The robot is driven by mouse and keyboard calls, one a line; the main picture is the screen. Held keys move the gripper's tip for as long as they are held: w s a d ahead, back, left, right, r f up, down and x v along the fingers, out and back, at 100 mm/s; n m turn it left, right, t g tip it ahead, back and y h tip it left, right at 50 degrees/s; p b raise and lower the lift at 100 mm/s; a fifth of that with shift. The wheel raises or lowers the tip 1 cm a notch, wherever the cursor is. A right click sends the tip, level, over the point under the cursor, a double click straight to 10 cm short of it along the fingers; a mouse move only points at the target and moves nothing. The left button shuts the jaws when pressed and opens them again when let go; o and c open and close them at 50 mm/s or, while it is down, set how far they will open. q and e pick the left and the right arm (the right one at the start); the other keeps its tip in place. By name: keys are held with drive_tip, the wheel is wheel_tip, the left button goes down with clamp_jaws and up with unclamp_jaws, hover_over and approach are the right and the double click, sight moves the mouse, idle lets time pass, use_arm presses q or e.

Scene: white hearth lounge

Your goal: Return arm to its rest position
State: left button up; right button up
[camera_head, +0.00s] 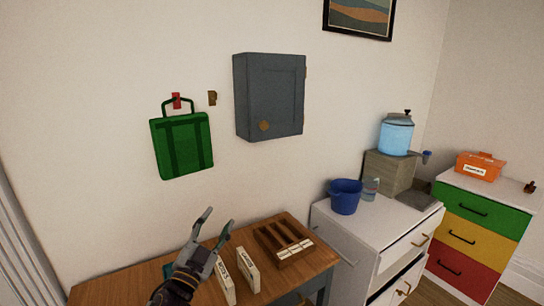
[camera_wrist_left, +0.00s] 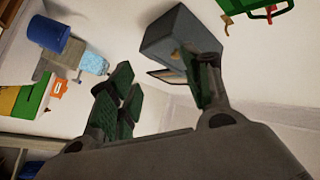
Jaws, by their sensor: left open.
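My left gripper (camera_head: 213,234) is open and empty, raised above the wooden table (camera_head: 135,284) at the lower middle of the head view. Its spread fingers also show in the left wrist view (camera_wrist_left: 165,95), with nothing between them. Two white box-like items (camera_head: 247,270) stand on the table just right of the gripper. A brown wooden rack (camera_head: 272,238) with slots lies further right on the table. My right gripper is not in view.
A green bag (camera_head: 182,146) hangs on a red wall hook, beside a grey wall cabinet (camera_head: 268,97). A white cabinet (camera_head: 345,236) with a partly open drawer carries a blue bucket (camera_head: 345,197) and a water dispenser (camera_head: 396,136). A coloured drawer unit (camera_head: 480,226) stands at far right.

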use_arm(q)
drive_tip(key=s+a+f+n+g+y, duration=0.4)
drive_tip(key=f, duration=0.5)
drive_tip(key=s+a+f+n+g+y, duration=0.3)
drive_tip(key=a+f+n+g, duration=0.15)
drive_tip(key=f, duration=0.45)
drive_tip(key=s+d+f+g+h, duration=0.1)
drive_tip(key=s+f+g, duration=0.4)
drive_tip(key=s, duration=0.5)
drive_tip(key=s+d+f+g, duration=0.1)
drive_tip(key=s+f+g, duration=0.3)
drive_tip(key=s+f, duration=0.4)
drive_tip(key=s+a+f, duration=0.1)
drive_tip(key=s+f, duration=0.1)
drive_tip(key=f, duration=1.5)
drive_tip(key=s+a+f, duration=0.1)
drive_tip(key=s+f, duration=0.1)
drive_tip(key=f, duration=1.4)
drive_tip(key=s+a+f+g, duration=0.1)
drive_tip(key=s+a+f, duration=0.2)
drive_tip(key=s+f, duration=0.6)
drive_tip(key=s+a+f, duration=0.4)
drive_tip(key=s+f, duration=0.5)
drive_tip(key=s, duration=0.2)
drive_tip(key=shift+f+g, duration=0.35)
drive_tip(key=shift+f, duration=0.05)
